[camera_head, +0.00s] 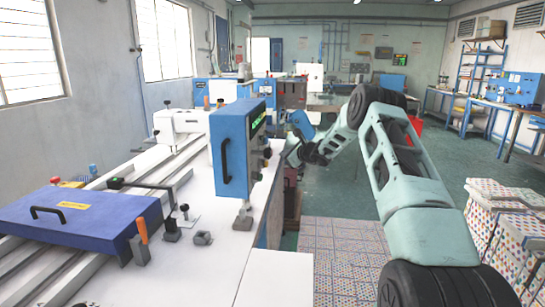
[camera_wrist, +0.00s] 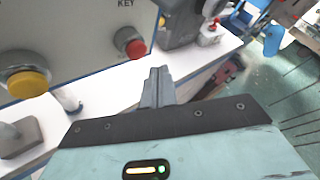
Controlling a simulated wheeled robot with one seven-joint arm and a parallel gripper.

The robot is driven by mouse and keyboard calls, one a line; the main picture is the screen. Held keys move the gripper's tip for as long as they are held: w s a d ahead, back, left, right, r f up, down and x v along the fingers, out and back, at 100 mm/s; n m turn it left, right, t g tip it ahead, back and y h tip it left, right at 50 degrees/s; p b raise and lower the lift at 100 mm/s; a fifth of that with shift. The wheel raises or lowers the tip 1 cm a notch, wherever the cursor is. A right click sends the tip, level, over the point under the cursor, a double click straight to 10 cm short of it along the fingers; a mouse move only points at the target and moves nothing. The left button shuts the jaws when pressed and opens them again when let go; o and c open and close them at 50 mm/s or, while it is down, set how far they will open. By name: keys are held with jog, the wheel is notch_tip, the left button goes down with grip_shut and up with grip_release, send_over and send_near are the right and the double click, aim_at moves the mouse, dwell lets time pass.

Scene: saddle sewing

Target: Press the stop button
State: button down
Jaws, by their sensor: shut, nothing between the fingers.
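A blue control box (camera_head: 231,150) stands upright on the white machine table in the head view. Its panel faces right, with a green-lit display (camera_head: 258,131) and several dark knobs or buttons. In the wrist view the panel (camera_wrist: 75,20) fills the upper left. It carries a red button (camera_wrist: 129,41) at its right, below the lettering "KEY", and a yellow button (camera_wrist: 27,82) further left. No "stop" label is readable. My gripper (camera_wrist: 158,75) is shut and empty, with its fingertips below and right of the red button in the picture. Contact is not visible.
The white table (camera_head: 205,240) bears a blue cover (camera_head: 85,215) with a handle, clamps and rails. Another red knob (camera_head: 55,181) sits at the far left. Patterned stacks (camera_head: 505,215) stand at the right. Green floor lies open behind my arm.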

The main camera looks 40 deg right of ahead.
jog(key=shift+w+a, duration=0.4)
jog(key=shift+w, duration=0.05)
jog(key=shift+w+a+f+b, duration=0.1)
jog(key=shift+b, duration=0.35)
dwell(1.4)
jog(key=shift+w+a+b, duration=0.2)
jog(key=shift+b, duration=0.15)
jog(key=shift+w+a+b, duration=0.35)
jog(key=shift+w+b, duration=0.1)
dwell(1.0)
jog(key=shift+s, duration=0.1)
jog(key=shift+s+d+b, duration=0.3)
jog(key=shift+s+d, duration=0.3)
jog(key=shift+s, duration=0.05)
jog(key=shift+s+d, duration=0.1)
